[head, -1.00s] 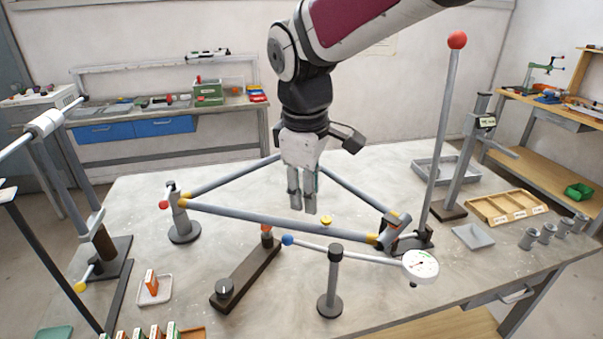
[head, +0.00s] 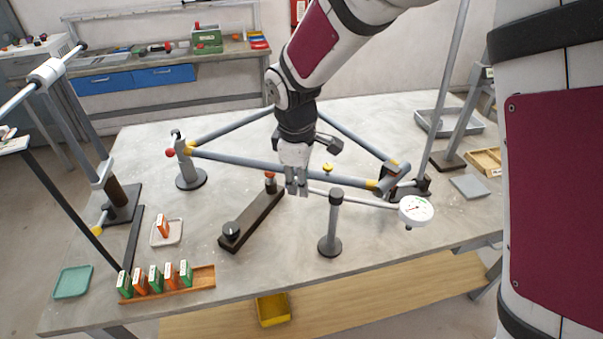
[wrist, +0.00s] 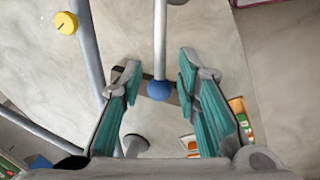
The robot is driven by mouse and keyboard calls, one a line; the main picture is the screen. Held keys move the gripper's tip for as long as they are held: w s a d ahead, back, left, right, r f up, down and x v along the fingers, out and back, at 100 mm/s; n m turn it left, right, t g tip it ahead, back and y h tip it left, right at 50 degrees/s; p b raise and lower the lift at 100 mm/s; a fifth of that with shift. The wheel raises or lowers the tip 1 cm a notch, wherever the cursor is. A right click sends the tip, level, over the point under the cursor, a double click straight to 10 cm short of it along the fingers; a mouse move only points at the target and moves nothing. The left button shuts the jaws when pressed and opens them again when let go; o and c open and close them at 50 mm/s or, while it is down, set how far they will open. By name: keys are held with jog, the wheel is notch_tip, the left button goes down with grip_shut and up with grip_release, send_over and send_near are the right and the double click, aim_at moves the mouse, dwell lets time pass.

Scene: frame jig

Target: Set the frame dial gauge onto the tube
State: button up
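The dial gauge (head: 416,210) has a white round dial at the right end of a thin grey rod (head: 365,200). The rod rests across the top of a dark post stand (head: 332,225). In the wrist view the rod ends in a blue ball (wrist: 159,90), which lies between my fingers with gaps at both sides. My gripper (head: 297,192) is open at the rod's left end and hides the ball in the head view. The front grey tube (head: 240,158) of the triangular frame runs behind the gripper; it also shows in the wrist view (wrist: 90,55).
A dark bar fixture with an orange-topped post (head: 262,215) stands just left of the gripper. A yellow knob (head: 328,168) sits behind the front tube. A rack of green and orange blocks (head: 165,285) lies at the front left. The tabletop front of the fixture is mostly clear.

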jog(key=shift+w+f, duration=0.1)
jog(key=shift+f, duration=0.7)
jog(key=shift+c, duration=0.6)
grip_shut()
jog(key=shift+r, duration=0.1)
